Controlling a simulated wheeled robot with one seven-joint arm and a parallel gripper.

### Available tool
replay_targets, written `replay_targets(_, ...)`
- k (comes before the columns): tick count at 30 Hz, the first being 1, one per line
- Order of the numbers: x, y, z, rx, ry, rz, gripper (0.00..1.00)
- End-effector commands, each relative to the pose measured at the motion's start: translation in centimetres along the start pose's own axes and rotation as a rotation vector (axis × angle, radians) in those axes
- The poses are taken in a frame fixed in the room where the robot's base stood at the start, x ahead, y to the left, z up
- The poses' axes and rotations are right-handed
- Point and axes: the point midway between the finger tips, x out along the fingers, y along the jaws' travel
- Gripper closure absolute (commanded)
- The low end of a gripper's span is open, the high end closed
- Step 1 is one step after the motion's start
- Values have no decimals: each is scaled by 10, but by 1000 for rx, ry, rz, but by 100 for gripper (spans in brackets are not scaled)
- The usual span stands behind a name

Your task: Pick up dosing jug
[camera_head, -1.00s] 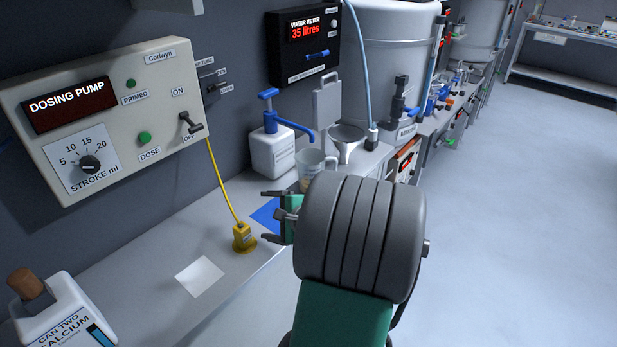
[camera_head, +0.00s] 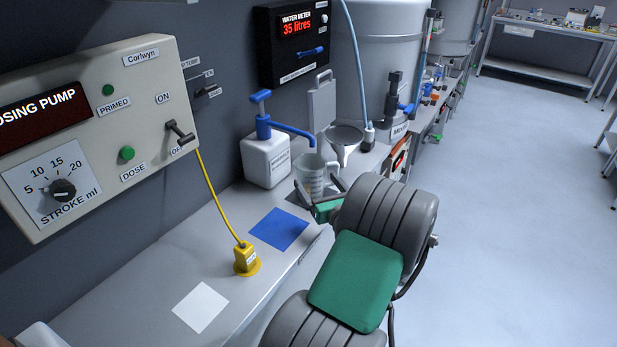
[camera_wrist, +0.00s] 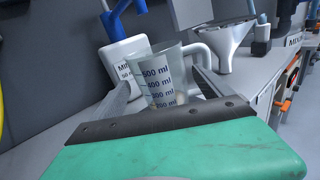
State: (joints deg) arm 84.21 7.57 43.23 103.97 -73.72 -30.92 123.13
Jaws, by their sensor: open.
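The dosing jug (camera_head: 311,172) is a clear measuring jug with a handle. It stands upright on the bench, under the spout of the blue-and-white pump bottle. In the wrist view the jug (camera_wrist: 163,76) shows ml marks, with its handle on the right. My gripper (camera_head: 318,188) is open at the jug, its fingers reaching along either side. In the wrist view the open fingers (camera_wrist: 160,92) flank the jug's body. Whether they touch it I cannot tell. The jug's lower part is hidden behind my gripper.
The pump bottle (camera_head: 265,160) stands close behind the jug on the left, and a funnel (camera_head: 345,142) stands on the right. A blue mat (camera_head: 279,229), a yellow plug (camera_head: 246,259) and a white mat (camera_head: 200,307) lie along the bench. The floor at right is clear.

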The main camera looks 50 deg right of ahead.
Motion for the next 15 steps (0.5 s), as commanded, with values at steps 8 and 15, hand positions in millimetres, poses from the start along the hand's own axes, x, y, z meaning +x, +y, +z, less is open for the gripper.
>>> replay_targets(8, 43, 2, 0, -3, 0, 4, 10)
replay_targets(15, 44, 2, -2, -3, 1, 4, 14)
